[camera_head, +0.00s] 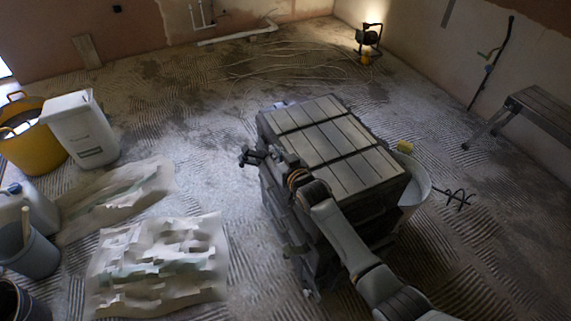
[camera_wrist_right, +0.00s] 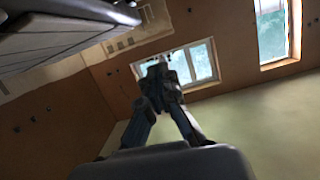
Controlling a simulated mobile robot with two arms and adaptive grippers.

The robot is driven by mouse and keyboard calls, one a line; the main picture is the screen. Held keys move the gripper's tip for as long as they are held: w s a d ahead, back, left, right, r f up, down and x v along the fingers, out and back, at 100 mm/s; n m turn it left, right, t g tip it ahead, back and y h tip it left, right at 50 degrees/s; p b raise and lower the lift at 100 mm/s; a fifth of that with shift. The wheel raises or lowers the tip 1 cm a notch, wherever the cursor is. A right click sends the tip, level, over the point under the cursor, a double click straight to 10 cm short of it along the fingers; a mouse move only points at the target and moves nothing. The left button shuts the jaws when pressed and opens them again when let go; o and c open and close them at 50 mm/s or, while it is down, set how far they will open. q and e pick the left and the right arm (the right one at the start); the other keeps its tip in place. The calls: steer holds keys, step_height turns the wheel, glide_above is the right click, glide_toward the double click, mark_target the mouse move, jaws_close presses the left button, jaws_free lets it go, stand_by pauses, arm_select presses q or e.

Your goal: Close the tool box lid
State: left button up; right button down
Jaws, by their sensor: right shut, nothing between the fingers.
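The tool box (camera_head: 290,225) is a large dark grey box in the middle of the head view. Its lid (camera_head: 345,150) is a grey ribbed panel with two dark bands, lying over the top; I cannot tell whether it is fully seated. My right arm reaches across the near side of the box. My right gripper (camera_head: 250,158) is beside the box's left edge, shut and empty. In the right wrist view the fingers (camera_wrist_right: 160,80) meet, with a grey ribbed panel (camera_wrist_right: 60,35) at upper left, apart from them. My left gripper is not in view.
A white bucket (camera_head: 413,192) stands close against the box's right side. A yellow tub (camera_head: 30,140), a white container (camera_head: 82,130) and crumpled sacks (camera_head: 160,265) are at left. A bench (camera_head: 540,108) and work lamp (camera_head: 369,38) stand farther off. The floor behind the box is mostly clear.

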steer(key=v, duration=0.8)
steer(key=shift+s+f, duration=0.25)
steer(key=shift+s, duration=0.2)
